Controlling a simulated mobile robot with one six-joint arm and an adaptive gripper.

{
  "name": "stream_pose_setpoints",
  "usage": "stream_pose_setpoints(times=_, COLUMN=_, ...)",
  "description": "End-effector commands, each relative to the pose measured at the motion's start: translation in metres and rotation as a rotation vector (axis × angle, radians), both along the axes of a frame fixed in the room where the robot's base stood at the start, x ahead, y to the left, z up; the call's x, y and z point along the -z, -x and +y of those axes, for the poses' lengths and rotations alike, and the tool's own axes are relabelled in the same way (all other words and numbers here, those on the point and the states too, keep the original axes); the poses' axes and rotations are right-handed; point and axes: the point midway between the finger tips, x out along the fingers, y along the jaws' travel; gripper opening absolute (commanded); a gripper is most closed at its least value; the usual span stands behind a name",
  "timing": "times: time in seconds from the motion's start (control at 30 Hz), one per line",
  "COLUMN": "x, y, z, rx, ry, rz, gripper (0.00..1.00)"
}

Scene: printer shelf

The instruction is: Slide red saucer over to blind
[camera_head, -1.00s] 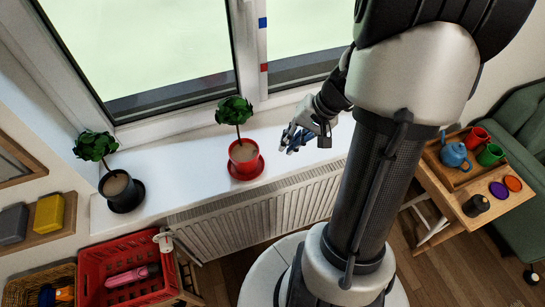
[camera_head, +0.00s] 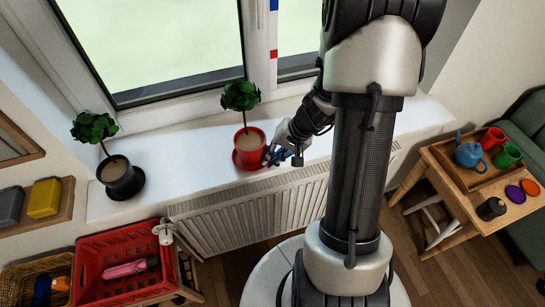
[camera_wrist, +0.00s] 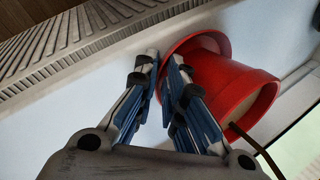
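The red saucer (camera_head: 236,160) lies on the white windowsill under a red pot (camera_head: 249,140) with a small green plant. In the wrist view the saucer (camera_wrist: 205,38) shows as a rim around the base of the tilted-looking pot (camera_wrist: 235,85). My gripper (camera_head: 274,156) is just right of the pot, low over the sill. In the wrist view its blue-padded fingers (camera_wrist: 165,60) stand apart with a narrow gap. The saucer's near edge runs behind the right finger; I cannot tell whether they touch. I cannot make out a blind.
A black pot (camera_head: 119,176) with a plant stands left on the sill (camera_head: 190,155). A radiator (camera_head: 240,210) is below. The window frame (camera_head: 260,45) carries blue and red marks. A red crate (camera_head: 85,272) is lower left. A wooden table (camera_head: 440,165) with cups stands right.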

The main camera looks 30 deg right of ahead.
Motion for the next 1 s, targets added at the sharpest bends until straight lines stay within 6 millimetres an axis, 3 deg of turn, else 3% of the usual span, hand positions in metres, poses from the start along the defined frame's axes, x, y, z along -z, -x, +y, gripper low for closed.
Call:
stream_pose_setpoints(times=0.23, x=-0.0002, y=-0.0002, z=0.0001, rx=0.000, ry=0.000, rz=0.000, gripper=0.10)
stream_pose_setpoints(times=0.4, x=-0.0003, y=-0.0002, z=0.0001, rx=0.000, ry=0.000, rz=0.000, gripper=0.00)
stream_pose_setpoints(times=1.0, x=-0.0002, y=-0.0020, z=-0.0003, rx=-0.002, ry=0.001, rz=-0.001, gripper=0.00)
